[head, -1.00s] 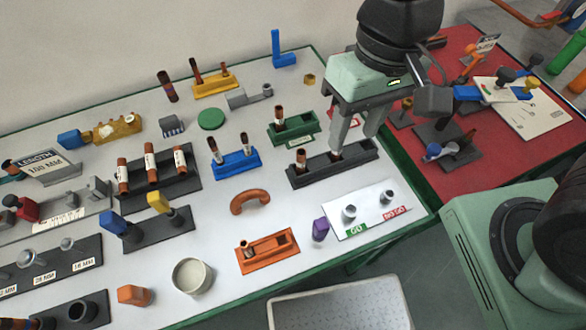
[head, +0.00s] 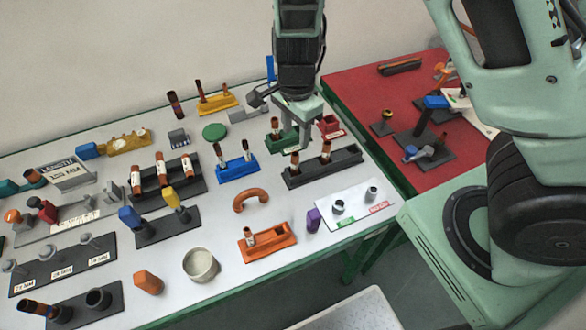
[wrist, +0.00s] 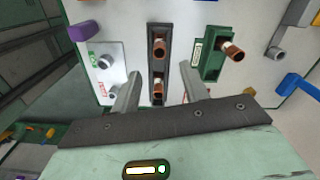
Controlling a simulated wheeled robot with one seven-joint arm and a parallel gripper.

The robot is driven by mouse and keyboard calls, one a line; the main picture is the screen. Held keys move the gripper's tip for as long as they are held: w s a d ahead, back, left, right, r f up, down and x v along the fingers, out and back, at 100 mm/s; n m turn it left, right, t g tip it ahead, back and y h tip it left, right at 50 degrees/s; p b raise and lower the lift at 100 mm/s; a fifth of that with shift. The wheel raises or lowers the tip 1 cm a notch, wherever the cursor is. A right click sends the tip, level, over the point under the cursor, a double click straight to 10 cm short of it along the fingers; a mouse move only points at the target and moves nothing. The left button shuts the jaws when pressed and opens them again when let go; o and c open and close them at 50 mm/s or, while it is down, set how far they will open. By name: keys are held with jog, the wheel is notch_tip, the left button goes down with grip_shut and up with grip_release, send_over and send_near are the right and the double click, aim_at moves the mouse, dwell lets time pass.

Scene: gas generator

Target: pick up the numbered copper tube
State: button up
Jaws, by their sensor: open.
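Several copper tubes with white labels stand in holders; I cannot read the numbers. The long black rack (head: 345,165) holds two, a left tube (head: 295,161) and a right tube (head: 326,150). The same left and right tubes show in the wrist view as one farther tube (wrist: 159,48) and one nearer tube (wrist: 158,90). A green holder (wrist: 212,62) has a tilted tube (wrist: 232,51). My gripper (wrist: 160,80) is open and empty, with the black rack between its fingers in that view. In the head view my gripper (head: 297,140) is above the table, close behind the black rack.
A blue holder (head: 238,172), an orange holder (head: 268,248) and a dark three-tube rack (head: 190,192) also carry tubes. A red tray (head: 331,128) sits behind the black rack. The white GO/NO GO plate (head: 355,211) with two grey posts is in front of it.

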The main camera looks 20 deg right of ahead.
aim_at(295, 162)
notch_tip(295, 162, down, 12)
jog(key=shift+r+b, duration=0.15)
jog(key=shift+b, duration=0.35)
jog(key=c, duration=0.9)
